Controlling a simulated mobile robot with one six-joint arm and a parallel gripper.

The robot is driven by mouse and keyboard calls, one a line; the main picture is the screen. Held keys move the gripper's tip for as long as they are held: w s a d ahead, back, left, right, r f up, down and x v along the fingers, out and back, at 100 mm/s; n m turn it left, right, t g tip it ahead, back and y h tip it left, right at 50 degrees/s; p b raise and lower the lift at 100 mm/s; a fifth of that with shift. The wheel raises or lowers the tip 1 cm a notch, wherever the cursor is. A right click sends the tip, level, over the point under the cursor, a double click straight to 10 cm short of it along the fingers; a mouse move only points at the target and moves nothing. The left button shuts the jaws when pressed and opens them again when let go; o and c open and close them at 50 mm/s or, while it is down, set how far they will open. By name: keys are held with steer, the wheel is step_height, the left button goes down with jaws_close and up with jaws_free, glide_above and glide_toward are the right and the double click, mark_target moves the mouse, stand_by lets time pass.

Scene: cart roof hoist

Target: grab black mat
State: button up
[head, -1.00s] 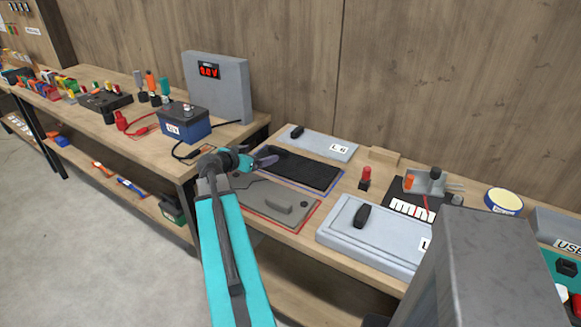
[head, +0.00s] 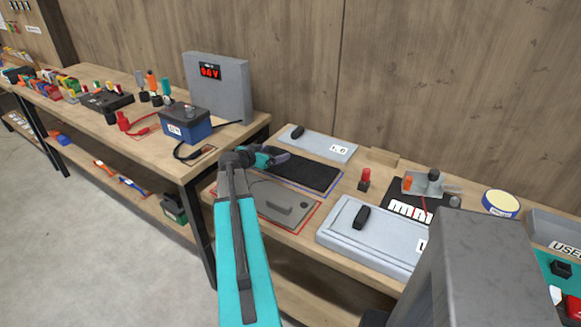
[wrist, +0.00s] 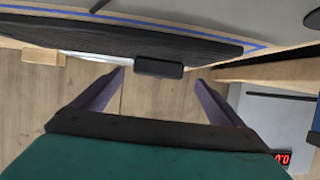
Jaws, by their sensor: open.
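The black mat (head: 312,175) is a flat dark rectangle on the bench, inside a blue outline. Its left end is hidden behind my gripper (head: 277,158) in the head view. In the wrist view the mat (wrist: 100,36) spans the upper part, edge-on. My gripper (wrist: 160,76) is open, with its two purple fingers apart and nothing held. A small black block (wrist: 158,68) at the mat's edge shows between the fingertips; I cannot tell whether it belongs to the mat or to the panel behind.
A grey panel (head: 260,198) with a red outline lies in front of the mat. A grey L6 panel (head: 325,148) lies behind it. The blue battery (head: 184,125) and the grey voltage display (head: 228,90) stand to the left. A large grey lidded panel (head: 375,240) is at the right.

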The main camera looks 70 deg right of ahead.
mark_target(277, 149)
steer(key=shift+r+p+x, duration=0.2)
steer(key=shift+p+x, duration=1)
steer(key=shift+x, duration=0.4)
steer(key=shift+p+x, duration=0.3)
steer(key=shift+x, duration=0.8)
steer(key=shift+a+f, duration=0.1)
steer(key=shift+a, duration=0.05)
steer(key=c, duration=1.5)
steer(key=shift+r, duration=0.25)
steer(key=shift+r+b, duration=1.45)
steer(key=shift+r, duration=3.35)
